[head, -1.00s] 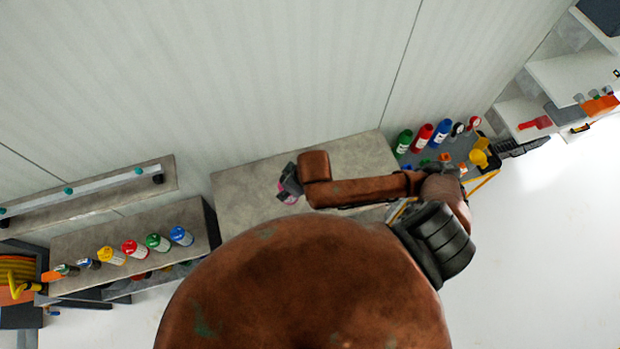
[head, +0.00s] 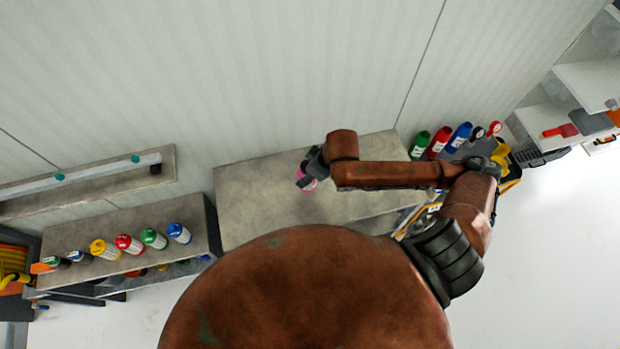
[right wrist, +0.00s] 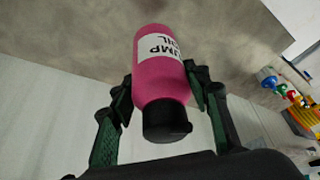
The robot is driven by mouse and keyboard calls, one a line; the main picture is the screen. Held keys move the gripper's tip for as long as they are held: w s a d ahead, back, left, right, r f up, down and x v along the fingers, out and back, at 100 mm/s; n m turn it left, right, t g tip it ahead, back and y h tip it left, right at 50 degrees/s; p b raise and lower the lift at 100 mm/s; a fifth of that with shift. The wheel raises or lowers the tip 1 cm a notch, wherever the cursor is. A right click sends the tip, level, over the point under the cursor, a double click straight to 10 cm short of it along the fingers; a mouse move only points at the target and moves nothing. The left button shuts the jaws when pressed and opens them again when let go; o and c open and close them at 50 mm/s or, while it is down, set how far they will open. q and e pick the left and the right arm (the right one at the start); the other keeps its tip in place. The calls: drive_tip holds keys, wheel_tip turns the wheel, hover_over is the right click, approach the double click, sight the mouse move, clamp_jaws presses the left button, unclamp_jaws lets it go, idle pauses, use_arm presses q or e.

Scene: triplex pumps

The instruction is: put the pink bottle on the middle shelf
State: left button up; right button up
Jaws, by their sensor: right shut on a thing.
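The pink bottle (right wrist: 160,82) has a white label reading "PUMP OIL" and a black cap. My right gripper (right wrist: 160,92) is shut on it, with one finger on each side of its body. In the head view the bottle (head: 307,182) shows only in part beside my right gripper (head: 311,168), over the grey surface (head: 250,205) of a shelf unit by the wall. Whether the bottle touches that surface I cannot tell. The lower shelves of this unit are mostly hidden by my body. My left gripper is not in view.
At left, another unit (head: 75,228) holds a row of coloured bottles, with a wall ledge (head: 100,185) behind it. Green, red and blue bottles (head: 437,142) stand right of my forearm. White shelves (head: 590,80) are at far right. The grey top around the gripper looks clear.

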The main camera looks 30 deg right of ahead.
drive_tip(key=shift+w+d+f, duration=0.4)
drive_tip(key=shift+f, duration=0.75)
drive_tip(key=shift+w+d+f, duration=0.45)
drive_tip(key=shift+f, duration=0.75)
drive_tip(key=shift+w+d+f, duration=0.4)
drive_tip(key=shift+f, duration=0.75)
drive_tip(key=shift+f, duration=0.1)
drive_tip(key=o, duration=1.4)
drive_tip(key=shift+o, duration=0.2)
